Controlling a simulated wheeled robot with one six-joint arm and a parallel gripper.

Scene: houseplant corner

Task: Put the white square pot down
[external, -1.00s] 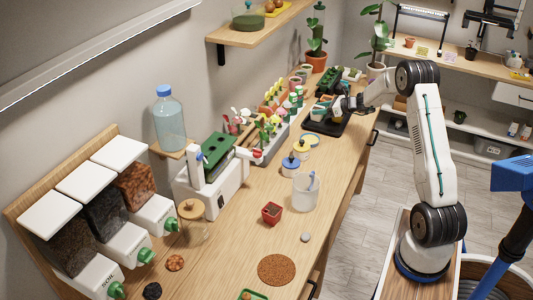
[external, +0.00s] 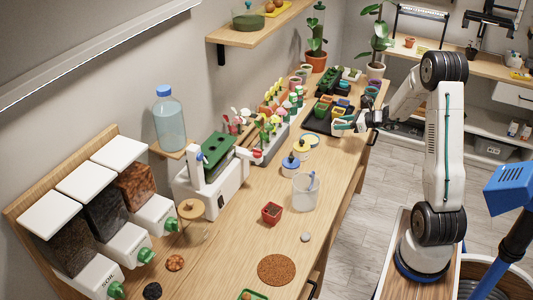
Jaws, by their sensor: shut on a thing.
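My gripper (external: 347,123) is over the front right part of the black tray (external: 312,124), near the bench's right edge. It is shut on a small pale thing at its fingertips, which fits the white square pot (external: 339,126). The pot is small here and partly covered by the fingers, so I cannot tell whether it touches the tray. Several small coloured pots stand on the tray just behind the gripper.
Yellow-lidded and blue-lidded jars (external: 291,163) and a clear cup (external: 305,192) stand nearer on the bench. A planter of colourful labels and flowers (external: 268,140) is left of the tray. A dark seedling tray (external: 325,84) lies behind.

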